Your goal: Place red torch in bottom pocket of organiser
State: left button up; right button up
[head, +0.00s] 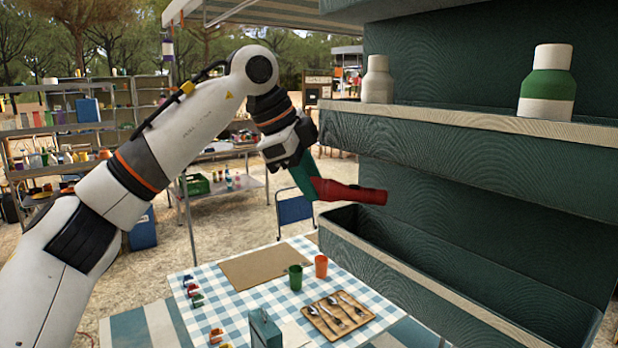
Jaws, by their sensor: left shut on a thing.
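My left gripper (311,187) is shut on the red torch (350,192). The torch lies nearly level, its far end pointing right toward the organiser. The dark green organiser (480,207) fills the right side. Its bottom pocket (420,287) is an open trough with a pale rim, and the part of its inside that shows is dark and looks empty. The torch is above the left end of this pocket, apart from the rim, and below the upper pocket (465,150). My right gripper is not in view.
A white bottle (378,80) and a green and white bottle (547,85) stand in the upper pocket. A table with a checked cloth (228,322) stands below left, with a green cup (295,277), an orange cup (321,266) and a cutlery tray (318,326). Shelves stand behind.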

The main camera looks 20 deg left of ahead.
pick_arm(q)
jog(key=shift+f, duration=0.5)
jog(key=shift+a+f, duration=0.2)
jog(key=shift+d, duration=0.1)
jog(key=shift+f, duration=0.35)
jog(key=shift+f+b, duration=0.3)
jog(key=shift+b, duration=0.15)
jog(key=o, duration=1.2)
jog(key=shift+s, duration=0.1)
jog(key=shift+r, duration=0.1)
